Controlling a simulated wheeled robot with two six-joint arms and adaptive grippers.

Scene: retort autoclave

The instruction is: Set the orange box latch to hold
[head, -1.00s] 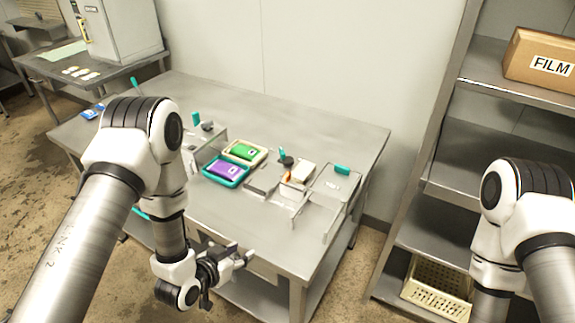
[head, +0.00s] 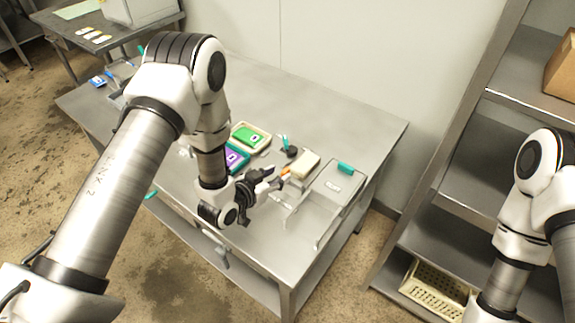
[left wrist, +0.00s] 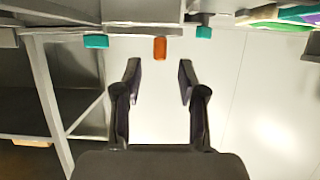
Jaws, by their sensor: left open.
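The left gripper is empty. The latch's setting and any marks on it are too small to read. My right arm is at the right; its gripper is out of view.
Green (head: 250,136) and purple (head: 234,158) packs in trays lie to the left, the purple partly behind my arm. The steel table (head: 350,124) is bare behind. A shelf rack (head: 470,195) stands at the right.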

